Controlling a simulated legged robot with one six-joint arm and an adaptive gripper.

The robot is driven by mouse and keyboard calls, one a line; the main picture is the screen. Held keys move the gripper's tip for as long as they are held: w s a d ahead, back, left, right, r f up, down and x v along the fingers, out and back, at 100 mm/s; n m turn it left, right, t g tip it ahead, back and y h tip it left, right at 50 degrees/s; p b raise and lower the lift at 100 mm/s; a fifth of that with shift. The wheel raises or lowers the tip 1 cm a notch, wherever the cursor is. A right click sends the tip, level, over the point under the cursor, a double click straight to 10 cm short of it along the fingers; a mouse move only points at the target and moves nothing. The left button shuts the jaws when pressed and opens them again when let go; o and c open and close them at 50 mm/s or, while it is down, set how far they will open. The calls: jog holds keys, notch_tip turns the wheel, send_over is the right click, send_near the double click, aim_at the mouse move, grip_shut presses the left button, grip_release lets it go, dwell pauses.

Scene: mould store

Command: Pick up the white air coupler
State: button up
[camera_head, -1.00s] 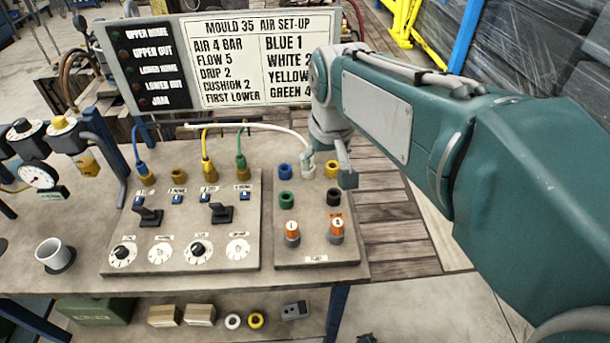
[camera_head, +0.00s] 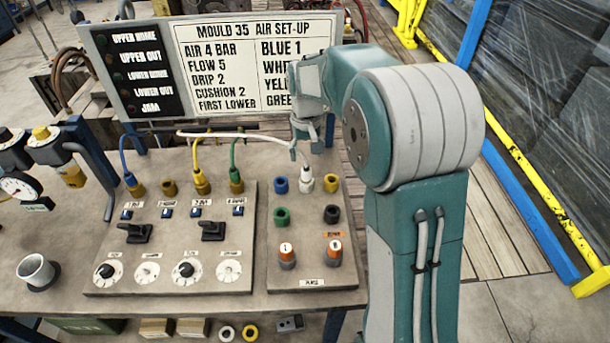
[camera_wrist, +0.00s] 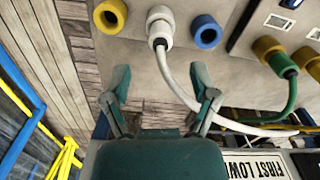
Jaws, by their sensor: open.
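The white air coupler (camera_head: 306,179) stands at the back row of the right-hand panel, between a blue ring and a yellow ring. A white hose runs from its top. In the wrist view the coupler (camera_wrist: 160,27) is near the top edge, ahead of the fingertips and roughly centred between them. My gripper (camera_head: 306,150) is behind and above the coupler, apart from it. In the wrist view my gripper (camera_wrist: 162,84) is open and empty, with its two fingers spread. The white hose passes by the right finger; I cannot tell if they touch.
A blue ring (camera_head: 280,185) and a yellow ring (camera_head: 331,182) flank the coupler closely. Green (camera_head: 236,182), yellow (camera_head: 200,182) and blue (camera_head: 134,186) couplers with hoses stand on the left panel. The sign board (camera_head: 215,72) stands close behind my gripper.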

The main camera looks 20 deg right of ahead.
aim_at(306, 167)
jog(key=shift+d+f, duration=0.25)
jog(key=shift+f, duration=0.45)
jog(key=f, duration=0.3)
jog(key=shift+s+a+f, duration=0.15)
jog(key=shift+a+f, duration=0.15)
jog(key=shift+f, duration=0.1)
jog(key=shift+a+f, duration=0.2)
jog(key=shift+f, duration=0.15)
jog(key=shift+d, duration=0.15)
jog(key=shift+c, duration=0.3)
jog(key=shift+d, duration=0.1)
grip_shut()
